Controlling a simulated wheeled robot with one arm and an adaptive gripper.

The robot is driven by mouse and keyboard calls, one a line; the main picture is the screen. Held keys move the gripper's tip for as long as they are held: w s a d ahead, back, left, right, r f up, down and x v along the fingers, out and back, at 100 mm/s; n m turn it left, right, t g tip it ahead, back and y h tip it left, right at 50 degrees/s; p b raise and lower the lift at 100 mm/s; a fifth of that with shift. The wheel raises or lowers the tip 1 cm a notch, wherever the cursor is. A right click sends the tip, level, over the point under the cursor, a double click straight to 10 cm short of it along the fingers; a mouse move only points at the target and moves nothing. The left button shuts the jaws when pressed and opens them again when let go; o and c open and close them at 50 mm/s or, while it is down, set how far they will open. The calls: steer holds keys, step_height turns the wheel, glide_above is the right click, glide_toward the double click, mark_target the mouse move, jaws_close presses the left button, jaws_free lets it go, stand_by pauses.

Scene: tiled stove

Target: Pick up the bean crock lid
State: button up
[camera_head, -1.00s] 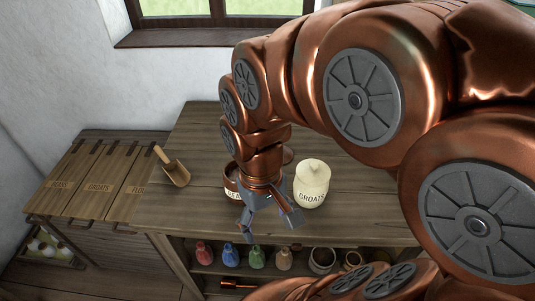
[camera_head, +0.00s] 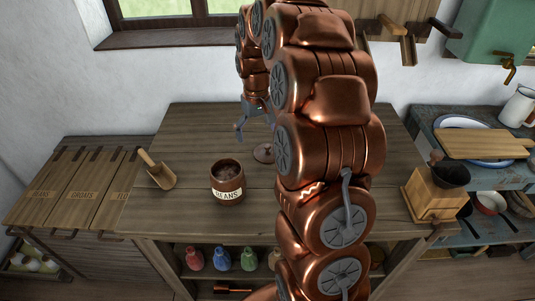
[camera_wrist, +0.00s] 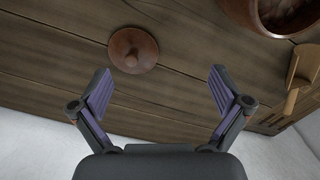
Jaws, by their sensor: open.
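The bean crock lid (camera_head: 263,153) is a round brown disc with a knob, lying knob up on the wooden counter (camera_head: 200,135), partly hidden by my arm. It also shows in the wrist view (camera_wrist: 133,52), beyond the fingertips and left of centre. The brown bean crock (camera_head: 228,182), labelled BEANS, stands open in front of and left of the lid, with beans inside. My gripper (camera_head: 256,121) is open and empty above the back of the counter, behind the lid. In the wrist view my gripper (camera_wrist: 160,74) has its fingers spread wide, with bare wood between the tips.
A coffee grinder (camera_head: 437,190) is at the right. The white wall and window ledge (camera_head: 180,37) are close behind my gripper. The counter's back left is clear. Several coloured bottles (camera_head: 221,257) stand on the shelf below.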

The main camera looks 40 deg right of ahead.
glide_above(268, 146)
steer(key=f, duration=0.3)
steer(key=shift+w+m, duration=0.2)
steer(key=shift+m, duration=0.1)
steer(key=shift+f, duration=0.55)
steer(key=shift+f+p, duration=1.05)
steer(key=shift+f, duration=2.25)
steer(key=shift+c, duration=0.3)
steer(key=shift+s, duration=0.1)
steer(key=c, duration=1.8)
steer(key=shift+s+f, duration=0.1)
jaws_close()
